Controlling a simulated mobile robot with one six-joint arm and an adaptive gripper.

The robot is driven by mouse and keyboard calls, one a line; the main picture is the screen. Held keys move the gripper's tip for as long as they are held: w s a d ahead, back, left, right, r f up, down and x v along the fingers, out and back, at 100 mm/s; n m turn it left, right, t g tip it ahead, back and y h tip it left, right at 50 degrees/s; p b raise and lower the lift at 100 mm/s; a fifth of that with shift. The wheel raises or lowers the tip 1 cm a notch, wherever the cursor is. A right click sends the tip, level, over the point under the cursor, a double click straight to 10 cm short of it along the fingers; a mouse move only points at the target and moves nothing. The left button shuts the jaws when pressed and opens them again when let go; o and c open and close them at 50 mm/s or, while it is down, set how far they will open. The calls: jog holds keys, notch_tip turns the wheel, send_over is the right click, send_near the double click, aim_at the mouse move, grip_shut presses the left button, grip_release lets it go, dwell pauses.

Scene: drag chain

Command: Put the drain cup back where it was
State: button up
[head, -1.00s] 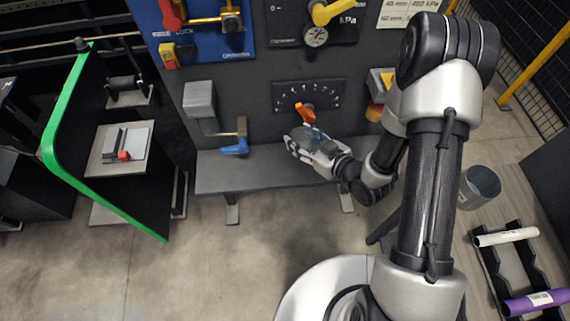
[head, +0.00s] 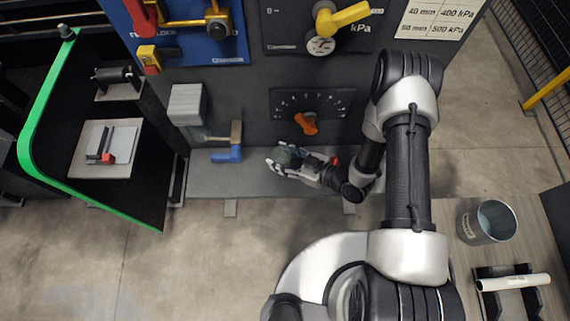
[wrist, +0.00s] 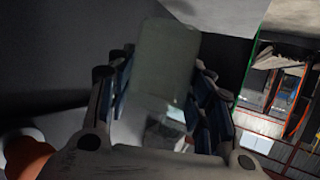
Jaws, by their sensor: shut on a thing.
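My gripper (head: 282,158) is shut on the drain cup (head: 290,157), a small translucent grey-green cup. In the head view it is low in front of the dark panel, over the grey shelf, below the dial. The fingers hide part of the cup. In the wrist view the cup (wrist: 165,60) shows large between the two fingers of my gripper (wrist: 160,85). I cannot tell whether the cup touches the shelf.
The grey shelf (head: 255,184) runs along the panel foot. An orange knob (head: 306,124) sits above. A bucket (head: 487,222) and white roll (head: 513,282) are at right.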

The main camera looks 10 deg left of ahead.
aim_at(289, 165)
jog(key=f, duration=0.3)
jog(key=shift+s+f+b, duration=0.1)
jog(key=shift+s+b, duration=0.1)
jog(key=shift+b, duration=0.2)
jog(key=shift+f+b, duration=0.65)
jog(key=shift+f, duration=1.4)
jog(key=shift+f, duration=0.2)
jog(key=o, duration=1.1)
jog(key=shift+r, duration=0.1)
